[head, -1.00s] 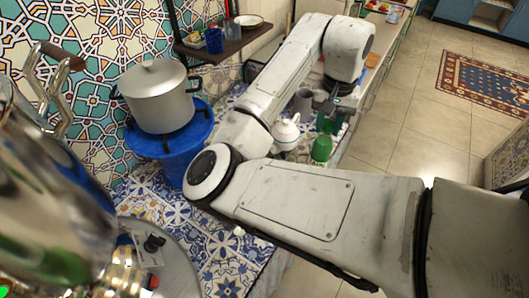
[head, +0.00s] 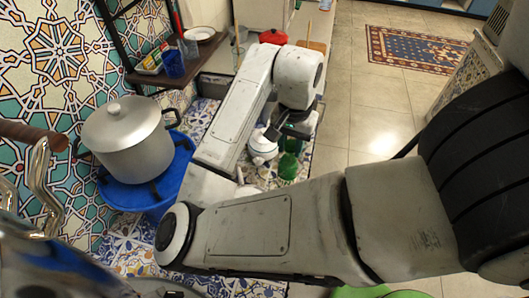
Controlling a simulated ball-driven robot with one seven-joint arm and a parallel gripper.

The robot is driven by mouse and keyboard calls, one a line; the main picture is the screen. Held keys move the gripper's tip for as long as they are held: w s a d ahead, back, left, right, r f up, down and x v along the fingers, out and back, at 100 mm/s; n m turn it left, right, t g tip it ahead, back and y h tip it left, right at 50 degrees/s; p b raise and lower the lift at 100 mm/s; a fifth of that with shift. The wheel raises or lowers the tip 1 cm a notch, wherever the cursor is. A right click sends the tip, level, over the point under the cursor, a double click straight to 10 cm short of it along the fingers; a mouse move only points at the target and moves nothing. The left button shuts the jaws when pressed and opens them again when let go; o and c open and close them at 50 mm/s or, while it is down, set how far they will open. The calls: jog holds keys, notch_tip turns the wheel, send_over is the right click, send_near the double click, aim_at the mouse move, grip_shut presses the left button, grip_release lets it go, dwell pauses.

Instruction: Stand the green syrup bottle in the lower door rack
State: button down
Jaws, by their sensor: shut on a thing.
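My gripper (head: 296,124) is above the counter beside the white teapot, with its fingers closed around the top of the green syrup bottle (head: 292,146). The bottle hangs or stands just below the fingers, and its upper part is hidden by the gripper. A brighter green rounded thing (head: 288,167) shows just below it; I cannot tell whether it is part of the bottle. I cannot tell whether the bottle touches the counter. No door rack can be made out in this view.
A white teapot (head: 263,147) is close to the left of the bottle. A large lidded pot (head: 127,137) stands on a blue support (head: 150,193). A wall shelf (head: 155,72) holds small items. Open tiled floor (head: 375,125) and a patterned rug (head: 415,52) lie to the right.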

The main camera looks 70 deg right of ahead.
jog(key=w+d+f+p, duration=0.1)
jog(key=w+d+f, duration=0.3)
jog(key=w+f, duration=0.4)
jog(key=shift+d+f, duration=0.35)
jog(key=shift+f, duration=1.25)
jog(key=c, duration=0.8)
grip_release()
